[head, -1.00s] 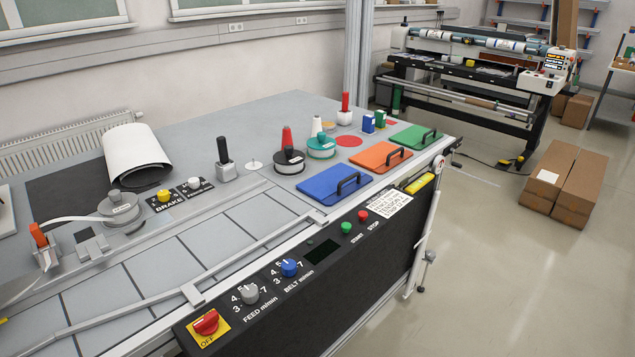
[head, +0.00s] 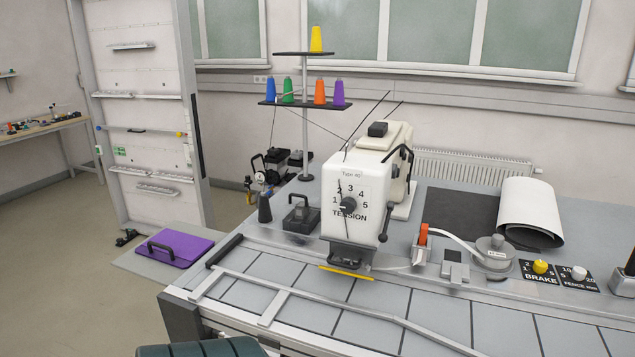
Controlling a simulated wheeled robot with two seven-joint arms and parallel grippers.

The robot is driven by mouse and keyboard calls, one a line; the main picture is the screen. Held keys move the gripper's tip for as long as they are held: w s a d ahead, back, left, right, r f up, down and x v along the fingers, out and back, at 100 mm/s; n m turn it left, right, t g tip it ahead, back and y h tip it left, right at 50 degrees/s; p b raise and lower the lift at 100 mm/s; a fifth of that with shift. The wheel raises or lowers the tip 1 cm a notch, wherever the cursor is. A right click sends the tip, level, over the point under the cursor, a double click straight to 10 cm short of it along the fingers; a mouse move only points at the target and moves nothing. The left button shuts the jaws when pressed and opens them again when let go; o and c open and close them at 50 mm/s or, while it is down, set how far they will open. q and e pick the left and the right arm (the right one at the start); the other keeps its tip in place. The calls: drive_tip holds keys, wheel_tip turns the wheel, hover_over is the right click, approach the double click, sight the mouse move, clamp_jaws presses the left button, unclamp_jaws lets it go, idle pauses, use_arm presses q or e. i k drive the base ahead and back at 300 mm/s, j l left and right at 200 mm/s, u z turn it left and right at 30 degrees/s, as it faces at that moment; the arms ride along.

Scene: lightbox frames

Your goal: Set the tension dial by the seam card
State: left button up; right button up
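The tension dial (head: 348,206) is a black knob on the front of a white sewing machine head (head: 357,187). The digits 1 to 5 are printed around it, with TENSION below. A thin dark line runs near the 2, but I cannot tell for sure where the knob points. A small label above seems to read "Type 40". The seam card is not in this view. Neither of my grippers is in view.
A thread stand (head: 305,140) with coloured cones stands behind the machine, left of it. BRAKE (head: 540,267) and FENCE (head: 579,273) knobs sit at right. The slatted front surface (head: 310,300) is largely clear.

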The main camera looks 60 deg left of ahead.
sight(347, 205)
drive_tip(key=u, duration=1.75)
